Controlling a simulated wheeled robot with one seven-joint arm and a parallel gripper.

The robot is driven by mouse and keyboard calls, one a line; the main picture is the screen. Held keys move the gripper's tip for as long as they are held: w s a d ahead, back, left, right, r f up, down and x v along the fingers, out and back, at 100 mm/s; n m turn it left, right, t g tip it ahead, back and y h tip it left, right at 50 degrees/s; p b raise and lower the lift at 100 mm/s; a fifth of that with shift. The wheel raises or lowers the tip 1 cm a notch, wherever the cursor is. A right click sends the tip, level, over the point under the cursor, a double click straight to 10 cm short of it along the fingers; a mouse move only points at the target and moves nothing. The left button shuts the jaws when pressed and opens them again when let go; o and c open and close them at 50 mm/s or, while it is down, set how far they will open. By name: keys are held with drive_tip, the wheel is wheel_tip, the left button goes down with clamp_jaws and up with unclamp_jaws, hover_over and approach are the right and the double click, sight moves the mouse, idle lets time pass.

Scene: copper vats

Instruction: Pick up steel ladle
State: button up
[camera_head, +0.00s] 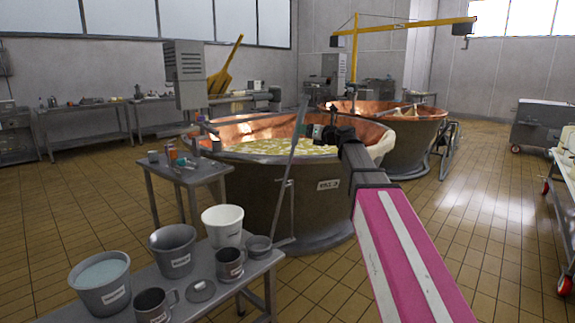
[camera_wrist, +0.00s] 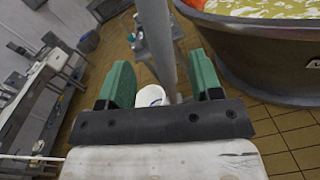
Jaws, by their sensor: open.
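The steel ladle appears as a long thin grey handle (camera_head: 298,135) slanting up in front of the near vat. Its lower end runs down toward a small round steel bowl (camera_head: 258,247) at the table's right edge; I cannot tell clearly how they join. My gripper (camera_head: 317,132) is beside the upper handle, reaching in from the right. In the wrist view my gripper (camera_wrist: 160,65) has its green fingers spread apart. The grey handle (camera_wrist: 158,40) passes between them in the picture, with gaps on both sides. The handle's lower part is hidden behind the gripper there.
The near copper vat (camera_head: 250,185) stands just behind the handle, with a second vat (camera_head: 400,115) beyond. A steel table (camera_head: 215,290) at front left holds buckets, including a white bucket (camera_head: 223,225), and mugs. A smaller table (camera_head: 185,175) stands behind it. Tiled floor is clear at right.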

drive_tip(key=x, duration=0.7)
drive_tip(key=shift+w+f, duration=0.15)
drive_tip(key=shift+a, duration=0.1)
clamp_jaws()
